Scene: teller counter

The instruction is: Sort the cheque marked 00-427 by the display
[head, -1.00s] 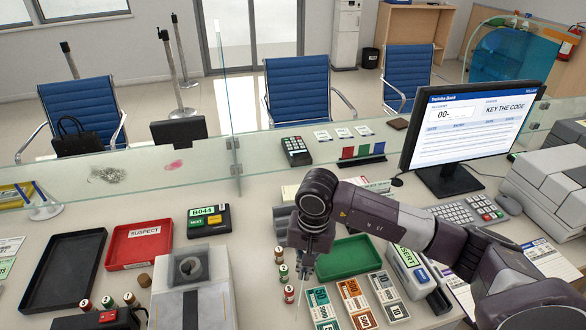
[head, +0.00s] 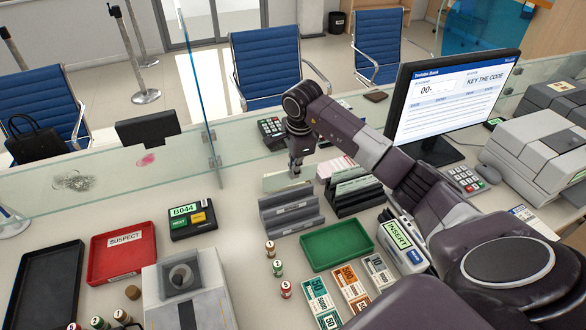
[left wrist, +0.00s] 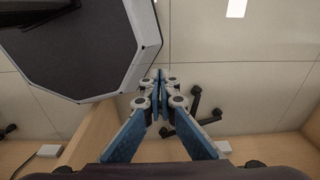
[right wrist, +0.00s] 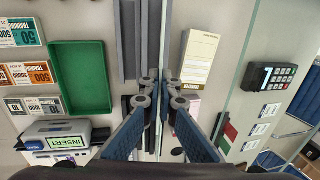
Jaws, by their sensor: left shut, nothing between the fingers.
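My right gripper (head: 295,172) is just beyond the grey slotted rack (head: 291,214). It is shut on a thin pale cheque (head: 278,183), held upright above the counter. In the right wrist view the fingers (right wrist: 166,82) are close together with the cheque nearly edge-on between them; its number cannot be read. A black slotted rack (head: 356,193) stands right of the grey one. The display (head: 450,95) shows "00-" and "KEY THE CODE". My left gripper (left wrist: 159,82) is shut and empty above the floor, outside the head view.
A green tray (head: 337,247), stamps and banknotes lie in front of the racks. A red SUSPECT tray (head: 122,252) and a black tray (head: 42,285) are at the left. A glass screen (head: 110,180) runs behind. A keypad (head: 465,182) and grey machine (head: 535,150) are at the right.

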